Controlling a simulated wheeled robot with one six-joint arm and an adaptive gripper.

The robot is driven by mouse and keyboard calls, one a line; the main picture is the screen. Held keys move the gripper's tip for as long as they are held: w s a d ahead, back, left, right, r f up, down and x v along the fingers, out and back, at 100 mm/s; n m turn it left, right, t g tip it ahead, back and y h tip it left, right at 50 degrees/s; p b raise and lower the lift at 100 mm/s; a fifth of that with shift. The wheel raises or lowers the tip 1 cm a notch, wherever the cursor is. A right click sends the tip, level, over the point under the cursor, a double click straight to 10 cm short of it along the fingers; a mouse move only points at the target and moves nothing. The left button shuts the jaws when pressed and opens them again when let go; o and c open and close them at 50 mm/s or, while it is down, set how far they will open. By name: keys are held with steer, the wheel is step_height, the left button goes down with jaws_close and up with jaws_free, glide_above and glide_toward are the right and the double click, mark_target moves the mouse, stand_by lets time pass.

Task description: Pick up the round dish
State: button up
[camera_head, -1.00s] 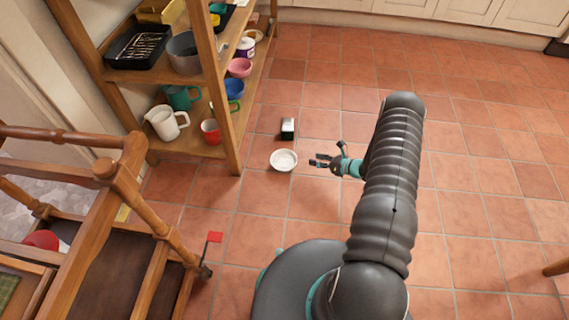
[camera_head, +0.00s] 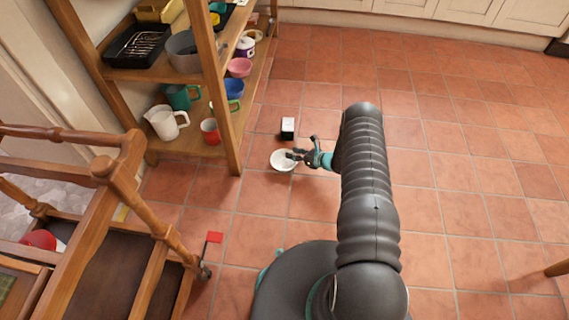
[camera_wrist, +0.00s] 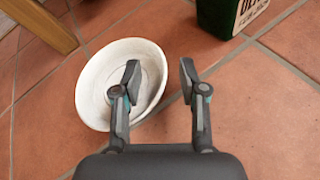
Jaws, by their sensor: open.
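The round dish is a shallow white bowl (camera_head: 281,161) on the terracotta floor, right of the wooden shelf's front leg. In the wrist view the white bowl (camera_wrist: 92,88) lies upright at the left of centre. My gripper (camera_head: 294,155) is at the bowl's right side in the head view. In the wrist view my gripper (camera_wrist: 158,78) is open and empty. Its left finger shows over the bowl's inside and its right finger over the floor outside, with the bowl's right rim between them. I cannot tell the height of the fingertips above the rim.
A small dark box with a white top (camera_head: 288,128) stands just behind the bowl; it also shows in the wrist view (camera_wrist: 222,14). A wooden shelf (camera_head: 228,125) with mugs and bowls is at the left. A wooden trolley (camera_head: 118,185) is nearer left.

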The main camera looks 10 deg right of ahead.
steer(key=shift+w+a+f, duration=0.3)
steer(key=shift+w+a, duration=0.1)
steer(key=shift+a, duration=0.05)
jaws_close()
steer(key=shift+s+r, duration=0.1)
